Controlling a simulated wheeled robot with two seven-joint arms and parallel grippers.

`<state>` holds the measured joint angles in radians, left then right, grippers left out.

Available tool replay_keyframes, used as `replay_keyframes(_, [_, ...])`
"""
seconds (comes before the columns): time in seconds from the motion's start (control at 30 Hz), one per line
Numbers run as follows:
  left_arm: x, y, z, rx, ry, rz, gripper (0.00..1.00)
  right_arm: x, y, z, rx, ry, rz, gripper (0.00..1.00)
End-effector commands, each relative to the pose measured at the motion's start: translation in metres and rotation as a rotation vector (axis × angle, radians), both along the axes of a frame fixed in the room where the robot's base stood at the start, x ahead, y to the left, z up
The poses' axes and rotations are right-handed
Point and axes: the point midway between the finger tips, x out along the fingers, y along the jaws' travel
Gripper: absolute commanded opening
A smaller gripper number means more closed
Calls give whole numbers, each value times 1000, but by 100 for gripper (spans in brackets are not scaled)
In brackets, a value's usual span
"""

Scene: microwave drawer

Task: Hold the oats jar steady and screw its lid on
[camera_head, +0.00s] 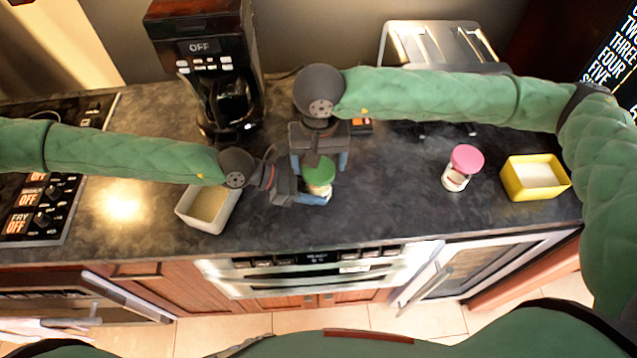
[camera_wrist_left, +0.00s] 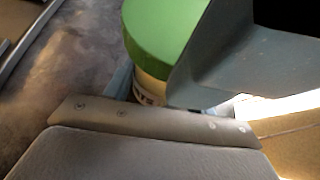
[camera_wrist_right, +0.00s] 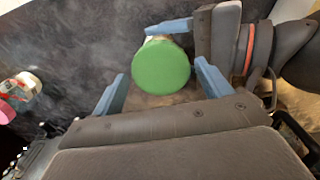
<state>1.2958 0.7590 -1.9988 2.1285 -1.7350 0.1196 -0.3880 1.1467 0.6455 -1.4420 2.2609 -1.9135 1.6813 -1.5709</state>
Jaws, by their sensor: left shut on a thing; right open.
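The oats jar (camera_wrist_left: 150,88) stands on the dark counter with a pale body and partly visible label. Its green lid (camera_head: 319,170) sits on top; it also shows from above in the right wrist view (camera_wrist_right: 161,66). I cannot tell how tight the lid is. My left gripper (camera_head: 316,195) comes from the left and is shut on the jar's body below the lid. My right gripper (camera_head: 320,163) is above the jar, pointing down. Its blue fingers are open to either side of the lid, with gaps visible in the right wrist view (camera_wrist_right: 162,88).
A white open box (camera_head: 207,207) sits left of the jar and a coffee maker (camera_head: 212,75) behind it. A pink-lidded jar (camera_head: 462,168) and a yellow box (camera_head: 535,178) stand to the right. A toaster (camera_head: 440,45) is at the back. The counter between the jars is clear.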

Motion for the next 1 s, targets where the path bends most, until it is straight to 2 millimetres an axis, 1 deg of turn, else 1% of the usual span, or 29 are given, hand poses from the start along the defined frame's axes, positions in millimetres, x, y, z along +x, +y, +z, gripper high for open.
replay_keyframes(0.6, [-1,0,0,0,1,-2,14,1,0,41,2,-3,0,78])
replay_keyframes(0.73, [-1,0,0,0,1,-2,14,1,0,44,2,-2,0,78])
replay_keyframes(1.0, [-1,0,0,0,0,-1,14,0,0,44,1,-1,0,78])
